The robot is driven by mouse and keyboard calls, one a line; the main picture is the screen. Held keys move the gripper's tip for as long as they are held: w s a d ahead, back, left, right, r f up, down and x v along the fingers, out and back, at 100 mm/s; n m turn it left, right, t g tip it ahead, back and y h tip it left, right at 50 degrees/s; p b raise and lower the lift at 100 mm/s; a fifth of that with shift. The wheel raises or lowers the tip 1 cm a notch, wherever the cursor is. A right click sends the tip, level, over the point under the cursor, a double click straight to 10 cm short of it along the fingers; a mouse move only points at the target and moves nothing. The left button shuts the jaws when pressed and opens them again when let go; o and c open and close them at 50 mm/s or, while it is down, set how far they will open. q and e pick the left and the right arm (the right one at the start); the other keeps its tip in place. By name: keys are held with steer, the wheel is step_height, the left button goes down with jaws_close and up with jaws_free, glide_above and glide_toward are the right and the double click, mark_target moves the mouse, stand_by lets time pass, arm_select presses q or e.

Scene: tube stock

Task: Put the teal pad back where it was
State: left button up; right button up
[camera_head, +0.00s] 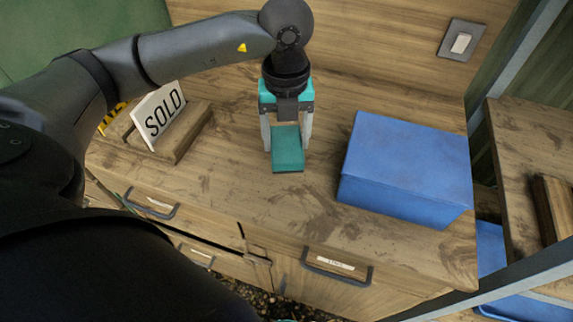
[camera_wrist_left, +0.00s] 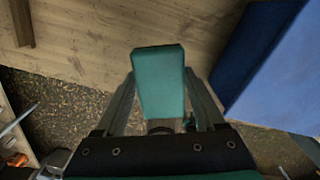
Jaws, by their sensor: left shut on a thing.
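The teal pad (camera_head: 287,150) is a small flat block between the fingers of my left gripper (camera_head: 287,142), which is shut on it. The pad is over the wooden counter (camera_head: 225,195), left of the blue box. In the left wrist view the pad (camera_wrist_left: 159,85) stands out between the two fingers of the left gripper (camera_wrist_left: 160,95). I cannot tell whether its underside touches the counter. My right gripper is not in view.
A blue box (camera_head: 405,165) stands close on the right. A SOLD sign (camera_head: 158,115) leans in a wooden holder (camera_head: 190,138) on the left. Drawers with handles (camera_head: 338,272) are along the counter front. A switch (camera_head: 461,43) is on the back wall. The counter's front middle is clear.

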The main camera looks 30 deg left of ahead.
mark_target(286, 150)
arm_select(q)
step_height(286, 150, down, 4)
steer(key=shift+r, duration=0.25)
steer(key=shift+f+b, duration=0.3)
steer(key=shift+f, duration=2.25)
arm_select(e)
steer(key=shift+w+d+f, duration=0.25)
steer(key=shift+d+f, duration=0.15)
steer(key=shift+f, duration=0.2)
arm_select(q)
steer(key=shift+f+b, duration=0.2)
steer(key=shift+b, duration=0.2)
steer(key=o, duration=1.3)
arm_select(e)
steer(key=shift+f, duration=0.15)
arm_select(q)
steer(key=shift+r, duration=0.15)
